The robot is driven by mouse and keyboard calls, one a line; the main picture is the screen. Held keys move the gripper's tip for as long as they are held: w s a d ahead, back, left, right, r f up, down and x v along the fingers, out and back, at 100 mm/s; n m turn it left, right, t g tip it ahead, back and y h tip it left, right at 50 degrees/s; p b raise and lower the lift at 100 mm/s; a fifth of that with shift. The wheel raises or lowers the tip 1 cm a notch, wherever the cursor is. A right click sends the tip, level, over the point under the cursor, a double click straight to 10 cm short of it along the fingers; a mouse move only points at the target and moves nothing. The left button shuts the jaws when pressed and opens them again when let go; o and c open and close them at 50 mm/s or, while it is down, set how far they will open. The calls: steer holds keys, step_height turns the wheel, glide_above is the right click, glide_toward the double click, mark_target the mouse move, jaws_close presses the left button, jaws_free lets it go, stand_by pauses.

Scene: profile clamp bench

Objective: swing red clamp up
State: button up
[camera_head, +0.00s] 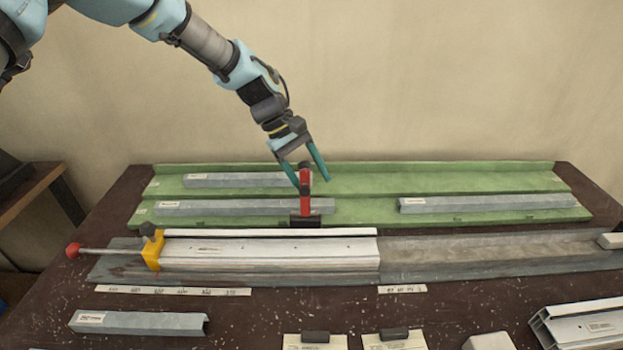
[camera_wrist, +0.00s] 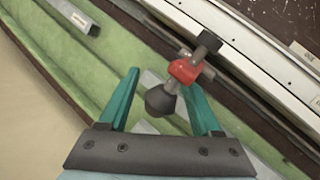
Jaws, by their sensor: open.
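The red clamp (camera_head: 305,195) stands upright behind the white profile, its red arm rising from a dark base (camera_head: 305,220). In the wrist view the red clamp (camera_wrist: 184,70) shows from above, with a dark round knob (camera_wrist: 160,101) at its near end. My gripper (camera_head: 308,186) is open at the clamp's upper end, with its teal fingers spread. In the wrist view the knob lies between the fingers of my gripper (camera_wrist: 165,98), closer to the right finger. I cannot tell whether a finger touches it.
A white profile (camera_head: 270,250) lies in a grey channel (camera_head: 500,250) in front of the clamp. A yellow clamp (camera_head: 152,252) with a red-tipped rod is at its left end. Grey profiles (camera_head: 245,207) lie on the green rack (camera_head: 370,185) behind. Wall space above is free.

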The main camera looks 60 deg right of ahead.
steer(key=b+v, duration=0.3)
steer(key=v, duration=0.7)
steer(key=shift+w+r, duration=0.25)
